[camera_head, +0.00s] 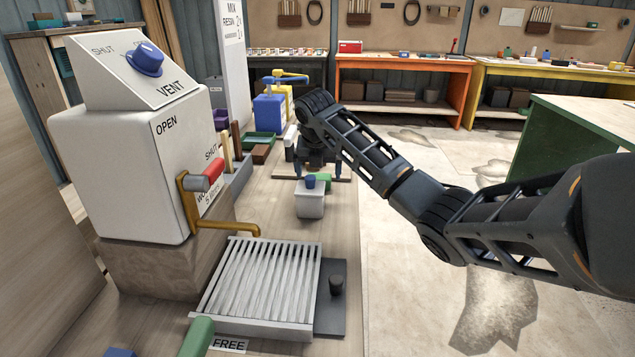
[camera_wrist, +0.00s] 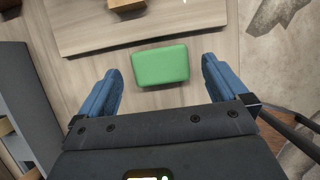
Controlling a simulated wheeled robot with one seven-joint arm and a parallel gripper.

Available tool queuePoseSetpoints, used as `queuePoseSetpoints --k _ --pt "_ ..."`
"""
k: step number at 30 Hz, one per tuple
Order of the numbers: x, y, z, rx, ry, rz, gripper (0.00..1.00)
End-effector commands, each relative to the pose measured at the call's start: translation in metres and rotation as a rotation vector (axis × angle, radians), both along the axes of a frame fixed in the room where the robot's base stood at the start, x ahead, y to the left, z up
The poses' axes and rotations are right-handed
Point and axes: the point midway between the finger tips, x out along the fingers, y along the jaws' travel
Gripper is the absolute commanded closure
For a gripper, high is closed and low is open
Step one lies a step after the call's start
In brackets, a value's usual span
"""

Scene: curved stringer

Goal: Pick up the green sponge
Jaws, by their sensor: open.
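The green sponge (camera_wrist: 161,66) lies flat on the wooden bench top in the wrist view, ahead of and between the blue fingertips. My gripper (camera_wrist: 160,74) is open with nothing in it, one finger to each side of the sponge. I cannot tell its exact height above the bench. In the head view my gripper (camera_head: 318,172) points down over the far part of the bench. The sponge (camera_head: 323,181) shows there as a small green patch, partly hidden behind a grey box with a blue top piece.
The grey box (camera_head: 310,203) stands just in front of the sponge. A ribbed metal tray (camera_head: 262,285) and a white dispenser with a brass spout (camera_head: 240,229) are nearer. A wooden board (camera_wrist: 140,32) lies beyond the sponge. Blue and yellow containers (camera_head: 270,112) stand behind.

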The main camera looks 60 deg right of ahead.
Motion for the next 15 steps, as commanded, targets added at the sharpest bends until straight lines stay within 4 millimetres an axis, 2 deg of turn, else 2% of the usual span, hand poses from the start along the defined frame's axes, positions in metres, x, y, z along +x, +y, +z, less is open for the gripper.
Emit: queuePoseSetpoints --k 3,6,13,15 --pt "0.002 -0.005 -0.015 0.001 0.002 0.000 0.00" --pt "0.004 -0.008 -0.021 0.000 0.000 0.000 0.00" --pt "0.004 -0.008 -0.023 0.000 -0.001 0.001 0.00" --pt "0.004 -0.008 -0.023 0.000 -0.001 0.001 0.05"
